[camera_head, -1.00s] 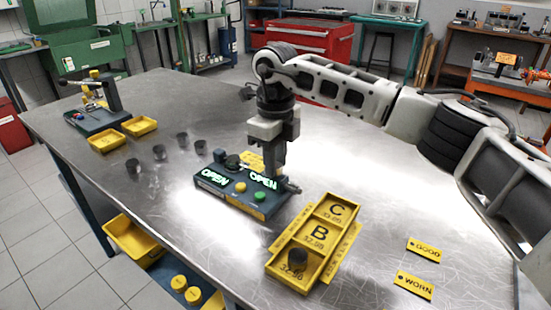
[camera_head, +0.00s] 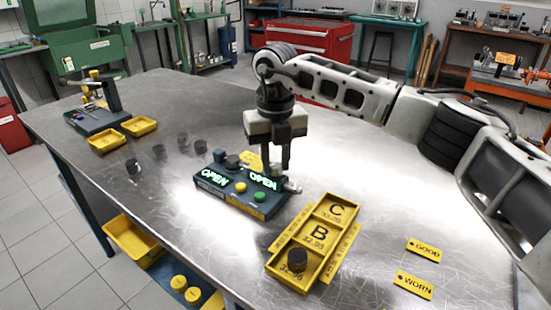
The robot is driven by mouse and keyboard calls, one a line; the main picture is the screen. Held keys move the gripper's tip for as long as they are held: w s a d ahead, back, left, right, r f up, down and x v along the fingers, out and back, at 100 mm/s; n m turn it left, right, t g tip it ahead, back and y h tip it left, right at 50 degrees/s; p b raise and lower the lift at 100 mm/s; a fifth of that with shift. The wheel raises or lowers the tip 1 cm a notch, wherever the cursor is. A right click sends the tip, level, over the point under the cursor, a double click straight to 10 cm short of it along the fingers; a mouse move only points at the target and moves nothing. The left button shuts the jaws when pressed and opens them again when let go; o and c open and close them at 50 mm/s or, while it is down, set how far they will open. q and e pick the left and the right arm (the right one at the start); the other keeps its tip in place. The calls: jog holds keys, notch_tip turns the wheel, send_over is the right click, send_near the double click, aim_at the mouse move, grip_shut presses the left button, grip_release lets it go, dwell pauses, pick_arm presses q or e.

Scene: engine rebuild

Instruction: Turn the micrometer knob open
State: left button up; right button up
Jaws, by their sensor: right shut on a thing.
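The micrometer (camera_head: 240,195) is a dark blue-grey base with two lit green displays reading OPEN, and a yellow and a green button on top. Its silver knob (camera_head: 293,186) sticks out at the right end, partly hidden by the fingers. My right gripper (camera_head: 286,171) points straight down at that end, shut on the knob. My left gripper is out of view.
A yellow tray (camera_head: 327,267) marked C and B, with a dark cylinder (camera_head: 297,259) in its front compartment, stands at front right. Several dark cylinders stand left of the micrometer. GOOD (camera_head: 424,250) and WORN (camera_head: 414,286) tags lie at right on clear table.

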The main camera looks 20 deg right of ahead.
aim_at(276, 165)
jog(key=shift+r, duration=0.1)
dwell(0.4)
jog(key=o, duration=1)
notch_tip(276, 165, up, 16)
jog(key=shift+b, duration=0.3)
